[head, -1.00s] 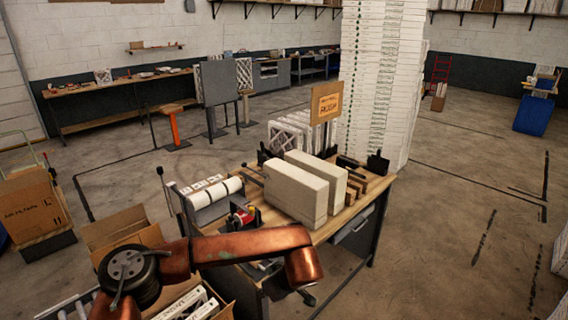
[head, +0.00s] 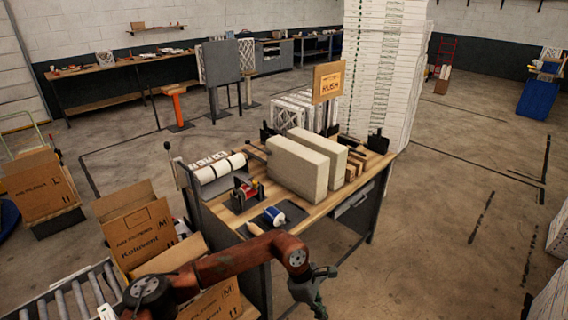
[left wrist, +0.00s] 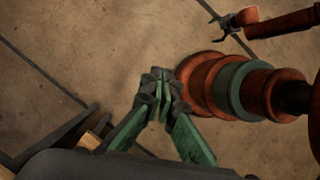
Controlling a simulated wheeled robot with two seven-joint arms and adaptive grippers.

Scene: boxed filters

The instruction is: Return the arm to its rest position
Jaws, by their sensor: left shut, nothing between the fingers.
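My left arm, orange-brown, comes in low from the left in the head view, in front of the workbench (head: 318,209). My left gripper (head: 316,292) hangs down past the bench's front edge, over the floor. In the left wrist view its green fingers (left wrist: 158,92) are together with nothing between them. My right gripper (left wrist: 221,24) shows at the top right of the left wrist view, its dark fingers apart and empty over the floor. The right arm is not in the head view.
Open cardboard boxes (head: 140,232) and a roller conveyor (head: 72,298) stand left of the bench. The bench holds two pale blocks (head: 298,165), a blue-and-white object (head: 274,216) and paper rolls (head: 218,168). A tall white stack (head: 384,70) rises behind. The floor at right is mostly clear.

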